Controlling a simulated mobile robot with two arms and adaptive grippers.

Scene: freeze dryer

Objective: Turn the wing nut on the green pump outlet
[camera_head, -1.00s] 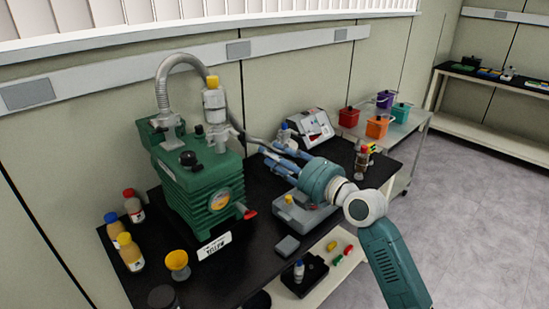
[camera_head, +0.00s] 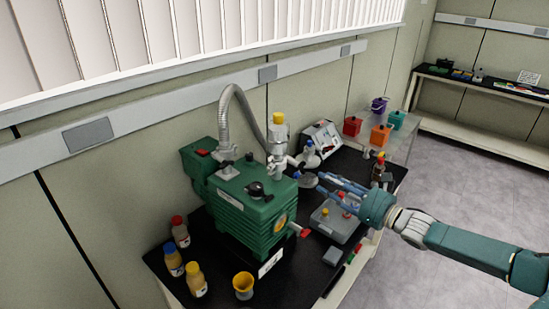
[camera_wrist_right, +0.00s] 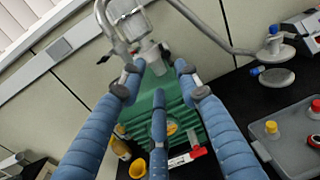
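The green pump (camera_head: 240,205) stands on the black bench and also shows in the right wrist view (camera_wrist_right: 172,112). Metal fittings (camera_wrist_right: 150,55) show above the pump in the wrist view. A small dark piece (camera_wrist_right: 103,60) sits left of them; I cannot tell whether it is the wing nut. My right gripper (camera_head: 319,183) has its blue fingers apart and empty, to the right of the fitting. In the wrist view the spread fingers (camera_wrist_right: 158,85) point toward the pump. My left gripper is not in view.
Several bottles (camera_head: 196,280) and a yellow cup (camera_head: 243,286) stand in front of the pump. A ribbed hose (camera_head: 247,98) arches above the pump.

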